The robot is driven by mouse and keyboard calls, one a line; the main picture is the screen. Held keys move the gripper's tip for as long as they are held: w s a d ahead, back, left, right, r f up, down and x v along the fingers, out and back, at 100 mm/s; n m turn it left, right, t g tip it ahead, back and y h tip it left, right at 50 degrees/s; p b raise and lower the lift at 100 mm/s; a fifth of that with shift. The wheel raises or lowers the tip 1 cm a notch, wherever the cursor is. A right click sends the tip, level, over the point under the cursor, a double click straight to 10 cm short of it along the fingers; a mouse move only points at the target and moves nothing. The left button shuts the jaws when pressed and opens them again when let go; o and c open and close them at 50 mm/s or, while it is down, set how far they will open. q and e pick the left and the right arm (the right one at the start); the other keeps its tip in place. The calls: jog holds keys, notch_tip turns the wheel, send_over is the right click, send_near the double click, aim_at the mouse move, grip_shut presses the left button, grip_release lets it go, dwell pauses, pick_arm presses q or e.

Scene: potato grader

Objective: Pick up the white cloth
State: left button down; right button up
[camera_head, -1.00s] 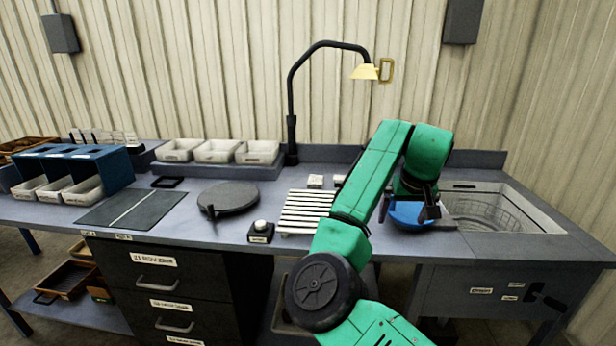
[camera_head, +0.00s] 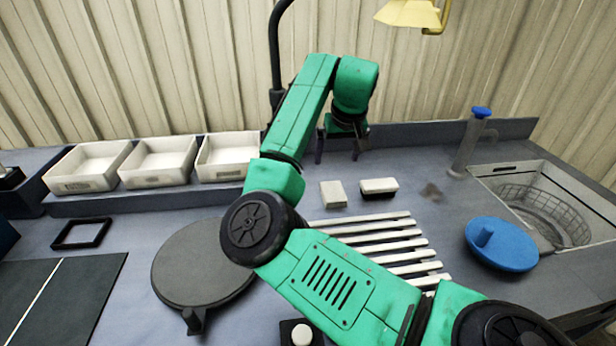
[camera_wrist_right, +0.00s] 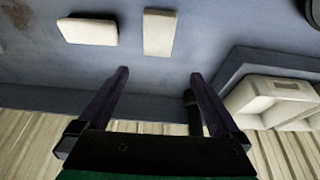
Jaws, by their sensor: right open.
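A small off-white folded pad, which looks like the white cloth (camera_head: 333,194), lies flat on the grey bench behind the slatted rack. It also shows in the right wrist view (camera_wrist_right: 160,32), at top centre. My right gripper (camera_head: 338,156) is open and empty, fingers pointing down, behind the cloth near the back of the bench. In the right wrist view its fingertips (camera_wrist_right: 160,75) are apart, with the cloth beyond the gap and not between them. My left gripper is not in view.
A white-topped brush (camera_head: 379,186) lies close right of the cloth. White trays (camera_head: 158,163) stand on a raised shelf to the left. The slatted rack (camera_head: 415,258), a round grey plate (camera_head: 200,262) and a blue lid (camera_head: 502,244) are nearer. A sink basket (camera_head: 545,212) is at right.

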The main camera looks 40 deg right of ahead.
jog(key=p, duration=0.2)
send_near(332, 188)
jog(key=shift+d+f, duration=0.3)
jog(key=shift+f, duration=0.2)
jog(key=x, duration=0.2)
jog(key=p+x, duration=0.1)
jog(key=x, duration=0.4)
jog(key=shift+w, duration=0.35)
jog(key=shift+f, duration=0.35)
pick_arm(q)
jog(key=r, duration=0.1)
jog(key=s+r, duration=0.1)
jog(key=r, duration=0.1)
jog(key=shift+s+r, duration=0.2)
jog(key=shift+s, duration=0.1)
pick_arm(e)
jog(key=shift+w, duration=0.1)
pick_arm(q)
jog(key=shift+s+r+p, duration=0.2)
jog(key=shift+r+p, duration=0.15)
jog(key=shift+p, duration=0.2)
pick_arm(e)
jog(key=shift+f, duration=0.2)
jog(key=shift+c, duration=0.3)
jog(key=c, duration=1.2)
